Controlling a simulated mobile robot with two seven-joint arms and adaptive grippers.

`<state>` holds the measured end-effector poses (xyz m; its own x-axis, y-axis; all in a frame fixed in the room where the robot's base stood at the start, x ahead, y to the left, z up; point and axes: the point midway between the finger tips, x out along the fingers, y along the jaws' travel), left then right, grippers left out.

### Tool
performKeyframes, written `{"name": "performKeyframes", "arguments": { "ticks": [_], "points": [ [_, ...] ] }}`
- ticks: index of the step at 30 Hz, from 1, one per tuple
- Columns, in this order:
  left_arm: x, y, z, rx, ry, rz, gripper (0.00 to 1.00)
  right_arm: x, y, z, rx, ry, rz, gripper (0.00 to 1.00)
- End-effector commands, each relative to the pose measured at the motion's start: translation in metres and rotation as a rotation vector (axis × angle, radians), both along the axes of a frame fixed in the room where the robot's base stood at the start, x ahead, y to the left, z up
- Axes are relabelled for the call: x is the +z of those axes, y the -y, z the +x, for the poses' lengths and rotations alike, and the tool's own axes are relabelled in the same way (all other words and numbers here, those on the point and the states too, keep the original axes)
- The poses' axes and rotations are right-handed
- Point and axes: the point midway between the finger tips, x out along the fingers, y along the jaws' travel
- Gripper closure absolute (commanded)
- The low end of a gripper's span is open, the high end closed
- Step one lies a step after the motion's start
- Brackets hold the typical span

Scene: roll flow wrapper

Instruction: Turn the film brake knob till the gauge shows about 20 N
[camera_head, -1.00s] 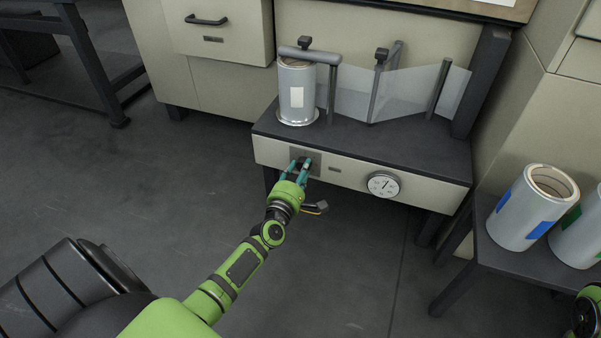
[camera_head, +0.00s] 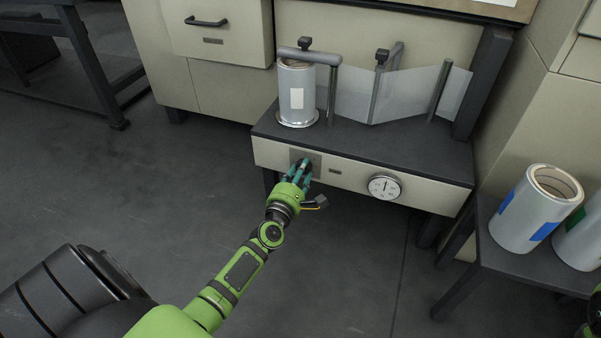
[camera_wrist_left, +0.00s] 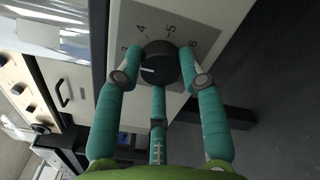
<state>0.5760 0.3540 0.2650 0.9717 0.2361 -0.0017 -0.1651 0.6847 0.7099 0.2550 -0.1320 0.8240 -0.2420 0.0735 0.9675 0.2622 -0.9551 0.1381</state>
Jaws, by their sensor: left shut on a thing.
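The film brake knob (camera_wrist_left: 161,63) is a round black knob with a white pointer line, on a grey plate (camera_head: 312,156) on the machine's front. In the left wrist view its pointer aims left, just below the 3 on the printed scale. The teal fingers of my left gripper (camera_head: 299,168) are shut around the knob; they also show in the left wrist view (camera_wrist_left: 160,82). In the head view the fingers mostly hide the knob. The round white gauge (camera_head: 384,187) is right of it; its needle points roughly upward, but its numbers are too small to read. My right gripper is not visible.
A film roll (camera_head: 297,90) stands on the machine's dark top (camera_head: 365,140), with film (camera_head: 405,93) stretched past posts to the right. Spare rolls (camera_head: 528,209) stand on a low dark table (camera_head: 497,262) at the right. The floor before the machine is clear.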

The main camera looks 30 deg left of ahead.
Motion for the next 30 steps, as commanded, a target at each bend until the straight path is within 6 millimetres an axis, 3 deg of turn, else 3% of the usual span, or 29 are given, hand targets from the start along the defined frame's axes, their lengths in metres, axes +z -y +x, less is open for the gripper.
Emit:
{"name": "performKeyframes", "arguments": {
  "ticks": [2, 3, 4, 5, 17, 20, 30],
  "points": [
    [0.002, 0.007, 0.002, -0.014, 0.002, -0.002, 0.93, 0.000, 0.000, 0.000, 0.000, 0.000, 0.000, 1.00],
    [0.002, 0.007, 0.002, -0.014, 0.002, -0.002, 0.53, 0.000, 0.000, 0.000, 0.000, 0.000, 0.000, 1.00],
    [0.002, 0.006, 0.002, -0.014, 0.002, -0.002, 0.41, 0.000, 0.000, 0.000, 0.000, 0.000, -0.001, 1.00],
    [0.002, 0.006, 0.002, -0.013, 0.002, -0.002, 0.37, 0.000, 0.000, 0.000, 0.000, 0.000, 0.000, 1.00],
    [0.000, 0.004, -0.004, -0.005, -0.001, 0.000, 0.37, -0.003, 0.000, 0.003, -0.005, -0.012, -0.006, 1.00],
    [-0.001, 0.007, -0.017, -0.006, -0.001, -0.002, 0.37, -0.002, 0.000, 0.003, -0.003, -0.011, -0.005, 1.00],
    [0.000, 0.024, -0.085, -0.008, -0.003, 0.001, 0.37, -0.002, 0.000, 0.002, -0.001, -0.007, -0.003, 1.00]
  ]
}}
